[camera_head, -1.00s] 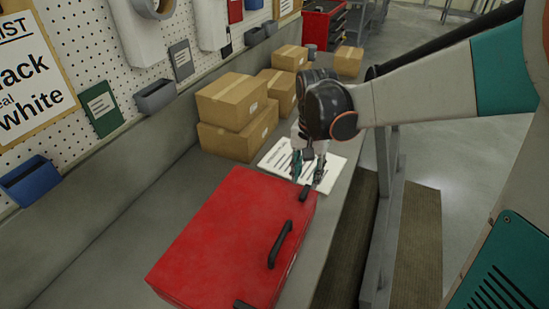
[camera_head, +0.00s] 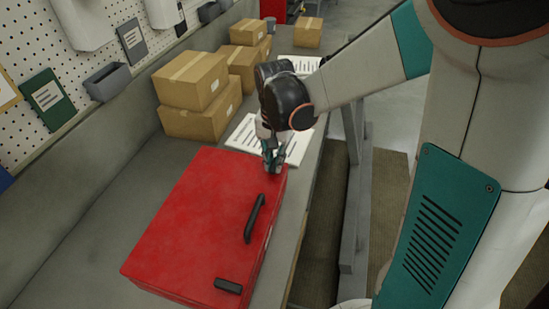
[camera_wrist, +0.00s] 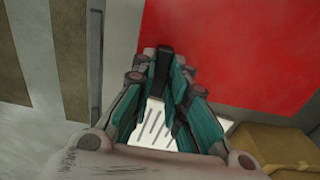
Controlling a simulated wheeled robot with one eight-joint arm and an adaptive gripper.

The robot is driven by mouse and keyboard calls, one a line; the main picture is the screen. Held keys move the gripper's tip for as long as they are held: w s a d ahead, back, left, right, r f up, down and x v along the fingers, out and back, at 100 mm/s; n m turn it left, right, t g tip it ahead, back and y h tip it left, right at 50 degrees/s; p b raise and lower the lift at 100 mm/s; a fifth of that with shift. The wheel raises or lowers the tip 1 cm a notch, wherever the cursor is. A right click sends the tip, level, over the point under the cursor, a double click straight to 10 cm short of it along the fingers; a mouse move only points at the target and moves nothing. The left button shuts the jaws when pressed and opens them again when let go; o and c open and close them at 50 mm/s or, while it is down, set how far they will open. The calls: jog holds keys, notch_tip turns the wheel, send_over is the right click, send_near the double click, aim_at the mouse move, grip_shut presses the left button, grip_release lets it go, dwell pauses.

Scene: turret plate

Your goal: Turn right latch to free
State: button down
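A red case (camera_head: 195,220) lies on the bench with a black handle (camera_head: 255,218) along its right edge. One black latch (camera_head: 228,286) is at the case's near right corner. The other black latch (camera_wrist: 165,58), at the far right corner, shows in the wrist view between my fingertips; in the head view my fingers cover it. My gripper (camera_head: 272,165) points down at that far corner. It also shows in the wrist view (camera_wrist: 162,68), with its teal fingers drawn in close on both sides of the latch and apparently touching it.
Cardboard boxes (camera_head: 195,95) stand on the bench beyond the case. A printed sheet (camera_head: 245,135) lies just past the case's far edge. A pegboard wall (camera_head: 105,55) runs along the left. The grey bench (camera_head: 75,240) is clear left of the case.

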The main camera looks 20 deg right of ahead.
jog(key=shift+n, duration=0.3)
jog(key=n, duration=1.3)
jog(key=shift+b, duration=0.3)
jog(key=shift+n, duration=2.1)
jog(key=c, duration=1.6)
grip_release()
